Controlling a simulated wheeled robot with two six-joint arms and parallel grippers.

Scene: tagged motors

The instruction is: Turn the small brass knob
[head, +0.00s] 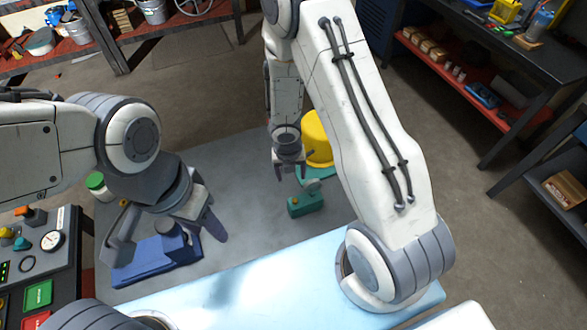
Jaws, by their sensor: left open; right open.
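A small brass-orange round part (124,202) shows beside my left wrist; it is too small to tell whether it is the brass knob or what it is fixed to. My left gripper (168,232) is open, pointing down over a blue block-like unit (158,260) with a dark round top, one finger on each side of that top. I cannot tell whether the fingers touch it. My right gripper (293,170) is open and empty, above and left of a small green unit (306,202) with a grey round part.
A yellow cylinder (317,138) on a teal base stands behind my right gripper. A green-lidded jar (97,184) stands at the grey table's (245,235) left edge. A control panel (40,255) with buttons and a gauge is at left. The table's middle is clear.

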